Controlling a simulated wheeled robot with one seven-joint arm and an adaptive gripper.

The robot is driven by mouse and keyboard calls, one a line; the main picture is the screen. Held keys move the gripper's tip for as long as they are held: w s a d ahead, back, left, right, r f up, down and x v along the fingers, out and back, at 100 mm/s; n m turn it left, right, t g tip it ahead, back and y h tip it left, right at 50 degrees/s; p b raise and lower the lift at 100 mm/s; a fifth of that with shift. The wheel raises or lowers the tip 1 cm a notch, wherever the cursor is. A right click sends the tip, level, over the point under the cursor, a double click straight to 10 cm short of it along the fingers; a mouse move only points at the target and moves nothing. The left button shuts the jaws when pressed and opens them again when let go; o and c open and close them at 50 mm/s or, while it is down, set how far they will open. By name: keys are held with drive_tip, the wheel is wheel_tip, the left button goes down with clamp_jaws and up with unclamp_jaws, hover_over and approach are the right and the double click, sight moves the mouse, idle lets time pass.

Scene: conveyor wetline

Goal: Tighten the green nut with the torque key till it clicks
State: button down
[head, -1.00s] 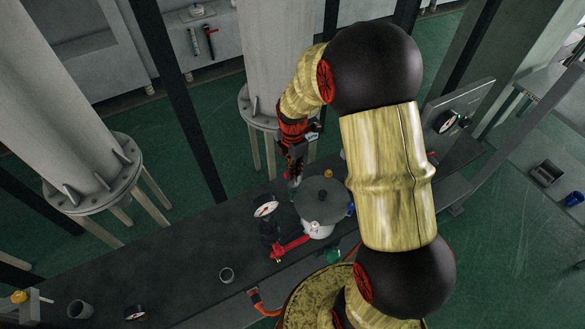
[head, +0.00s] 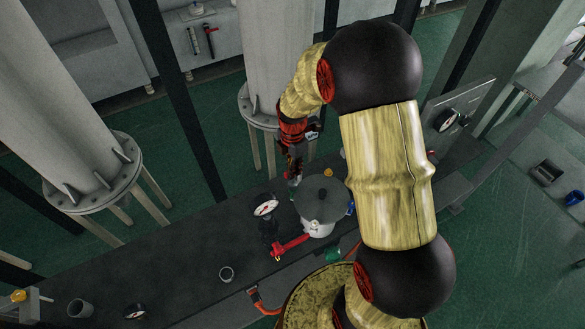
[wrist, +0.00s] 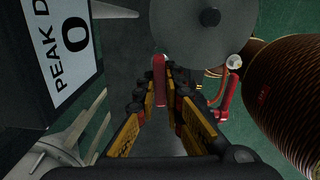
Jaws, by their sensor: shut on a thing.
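My gripper (head: 294,168) hangs just behind the grey round lid of a white vessel on the dark bench. In the wrist view its fingers (wrist: 160,80) are closed around a short red bar (wrist: 160,88) with a pale end, which looks like the torque key. In the head view the key is too small and dark to make out. No green nut shows clearly in the wrist view.
The lidded vessel (head: 321,203) has a red lever (head: 292,246) at its front. A dial gauge (head: 266,206) stands left of it. In the wrist view another red handle (wrist: 228,92) and a ribbed copper cylinder (wrist: 275,100) are on the right.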

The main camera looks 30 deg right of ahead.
drive_tip(key=shift+f+b, duration=0.55)
drive_tip(key=shift+f, duration=0.35)
drive_tip(key=c, duration=2.5)
unclamp_jaws()
clamp_jaws()
drive_tip(key=m, duration=1)
drive_tip(key=shift+w, duration=0.1)
drive_tip(key=shift+n, duration=1.2)
